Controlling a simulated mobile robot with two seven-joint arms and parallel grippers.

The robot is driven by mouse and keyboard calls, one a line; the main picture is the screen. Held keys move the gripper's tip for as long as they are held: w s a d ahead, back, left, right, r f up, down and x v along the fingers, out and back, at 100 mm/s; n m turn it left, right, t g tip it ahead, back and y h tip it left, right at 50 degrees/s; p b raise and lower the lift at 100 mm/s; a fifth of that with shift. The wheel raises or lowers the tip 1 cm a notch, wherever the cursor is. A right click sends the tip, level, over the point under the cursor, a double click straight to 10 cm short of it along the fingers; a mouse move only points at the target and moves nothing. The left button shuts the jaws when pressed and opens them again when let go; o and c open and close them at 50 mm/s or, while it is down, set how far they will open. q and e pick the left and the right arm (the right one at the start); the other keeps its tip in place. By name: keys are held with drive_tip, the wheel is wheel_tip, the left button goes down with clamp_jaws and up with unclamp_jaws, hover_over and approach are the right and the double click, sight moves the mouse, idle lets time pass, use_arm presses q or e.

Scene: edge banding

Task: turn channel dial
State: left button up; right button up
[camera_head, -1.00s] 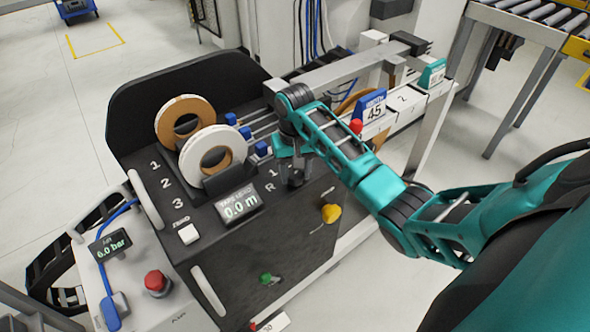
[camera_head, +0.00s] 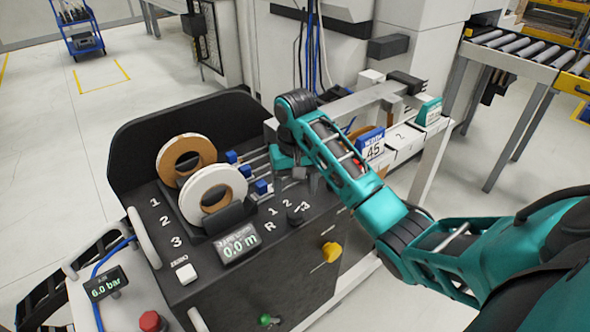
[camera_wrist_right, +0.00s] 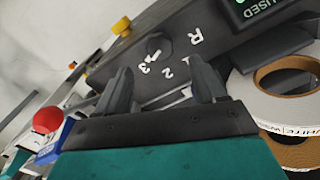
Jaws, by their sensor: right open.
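The channel dial (camera_head: 295,216) is a small dark knob on the black console top, with R, 1, 2 and 3 printed around it. In the right wrist view the dial (camera_wrist_right: 158,46) shows a white mark that seems to point towards 3. My right gripper (camera_head: 304,180) is just beyond the dial in the head view, apart from it. In the wrist view its two dark fingers (camera_wrist_right: 162,82) are spread and empty, with the dial ahead of the gap between them. My left gripper is not in view.
Two tape rolls, one brown (camera_head: 186,160) and one white (camera_head: 212,196), stand beside the dial. A display reading 0.0 m (camera_head: 238,243), a white zero button (camera_head: 186,274) and a yellow knob (camera_head: 331,252) are close by.

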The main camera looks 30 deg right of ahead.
wheel_tip(320, 180, up, 6)
drive_tip(key=shift+f, duration=0.15)
idle(0.3)
drive_tip(key=shift+f, duration=0.1)
idle(0.3)
